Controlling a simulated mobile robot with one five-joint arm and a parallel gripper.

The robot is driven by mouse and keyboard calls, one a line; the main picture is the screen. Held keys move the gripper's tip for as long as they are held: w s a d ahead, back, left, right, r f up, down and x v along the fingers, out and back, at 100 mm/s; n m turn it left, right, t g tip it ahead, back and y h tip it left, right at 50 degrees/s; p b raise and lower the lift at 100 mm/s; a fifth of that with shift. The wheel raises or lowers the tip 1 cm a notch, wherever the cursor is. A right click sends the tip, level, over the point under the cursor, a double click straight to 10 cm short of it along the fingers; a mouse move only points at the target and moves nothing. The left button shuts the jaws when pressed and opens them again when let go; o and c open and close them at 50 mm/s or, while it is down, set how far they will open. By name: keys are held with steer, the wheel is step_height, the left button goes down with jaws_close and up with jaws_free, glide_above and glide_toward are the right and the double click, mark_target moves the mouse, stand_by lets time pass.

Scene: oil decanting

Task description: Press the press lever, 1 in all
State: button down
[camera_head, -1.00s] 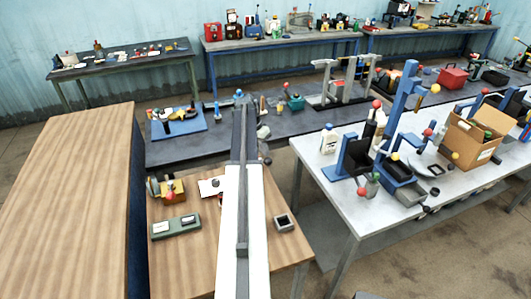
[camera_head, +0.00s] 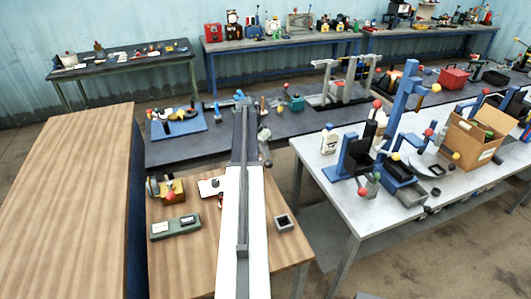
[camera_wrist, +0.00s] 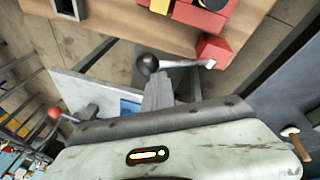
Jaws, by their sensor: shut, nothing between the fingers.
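In the wrist view, a lever shows as a grey rod (camera_wrist: 183,64) with a dark round knob (camera_wrist: 147,64) at one end. Its other end reaches a red block (camera_wrist: 212,49) by the edge of a wooden bench. My gripper (camera_wrist: 158,80) is shut and empty. Its fingertips are right by the knob; I cannot tell whether they touch it. In the head view, a dark knob (camera_head: 268,163) shows just right of my arm. My arm hides most of what the lever is fixed to there.
A white table (camera_head: 325,170) with a blue stand (camera_head: 404,100) is at right. A dark bench (camera_head: 215,150) lies beyond.

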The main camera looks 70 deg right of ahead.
mark_target(268, 161)
steer(key=shift+s+a+f+b, duration=0.5)
steer(key=shift+a+f+b, duration=0.15)
steer(key=shift+f+b, duration=0.1)
steer(key=shift+s+a+f+b, duration=0.5)
steer(key=shift+a+f+b, duration=0.1)
steer(key=shift+f+b, duration=0.1)
stand_by(2.1)
stand_by(0.5)
steer(key=w+d+r+p, duration=0.4)
steer(key=d+r+p, duration=0.1)
steer(key=r+p, duration=0.1)
steer(key=shift+w+d+r, duration=0.15)
steer(key=shift+w+d, duration=0.05)
steer(key=shift+d, duration=0.05)
stand_by(0.9)
steer(key=w+d+r+p, duration=0.1)
steer(key=p, duration=0.1)
steer(key=w+d+r+p, duration=0.1)
steer(key=r, duration=0.1)
steer(key=shift+w+d+r+p, duration=0.15)
steer(key=shift+w+d+p, duration=0.05)
steer(key=shift+d+p, duration=0.2)
stand_by(0.8)
